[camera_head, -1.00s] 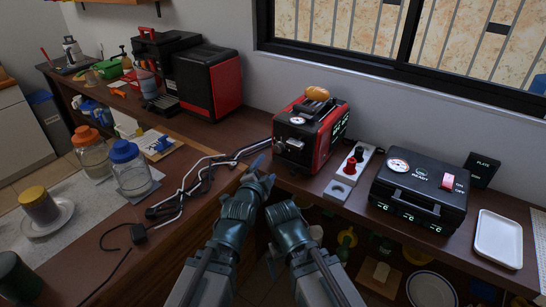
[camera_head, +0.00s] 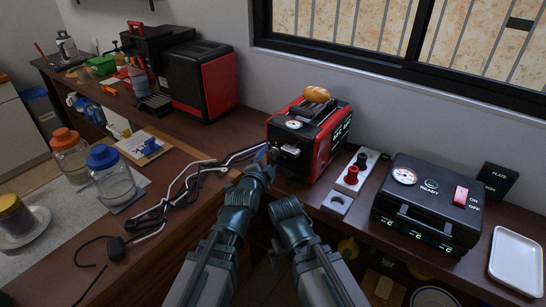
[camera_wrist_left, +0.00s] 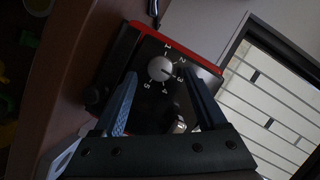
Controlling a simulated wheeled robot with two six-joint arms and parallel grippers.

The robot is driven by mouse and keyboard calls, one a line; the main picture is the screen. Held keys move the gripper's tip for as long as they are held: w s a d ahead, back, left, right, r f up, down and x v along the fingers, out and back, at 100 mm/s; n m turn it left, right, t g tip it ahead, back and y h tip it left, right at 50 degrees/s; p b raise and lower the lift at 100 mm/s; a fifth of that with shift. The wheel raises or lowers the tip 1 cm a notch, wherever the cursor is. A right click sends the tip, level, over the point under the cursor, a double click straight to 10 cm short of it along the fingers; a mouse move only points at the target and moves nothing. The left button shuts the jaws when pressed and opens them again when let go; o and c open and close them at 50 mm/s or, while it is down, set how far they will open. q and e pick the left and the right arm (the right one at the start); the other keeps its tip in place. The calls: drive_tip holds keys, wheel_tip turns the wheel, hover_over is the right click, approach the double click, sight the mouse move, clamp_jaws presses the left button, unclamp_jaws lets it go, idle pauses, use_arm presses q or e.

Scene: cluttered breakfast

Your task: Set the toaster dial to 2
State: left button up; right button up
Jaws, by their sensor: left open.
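The red and black toaster (camera_head: 328,147) stands on the counter below the window, with a bread roll (camera_head: 317,94) on top. In the left wrist view its silver dial (camera_wrist_left: 161,69) sits on a black face with the numbers 1 to 5 around it. I cannot tell for sure which number the dial points to. My left gripper (camera_wrist_left: 158,78) is open, its two blue-grey fingers either side of the dial in that view, with nothing held. In the head view it is by the toaster's front left side, partly hidden by my arm. My right gripper cannot be made out.
A power strip with red and black knobs (camera_head: 340,201) lies right of the toaster. Beyond it are a black box with a gauge (camera_head: 425,209) and a white tray (camera_head: 516,264).

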use_arm(q)
drive_tip(key=shift+x, duration=1.05)
clamp_jaws()
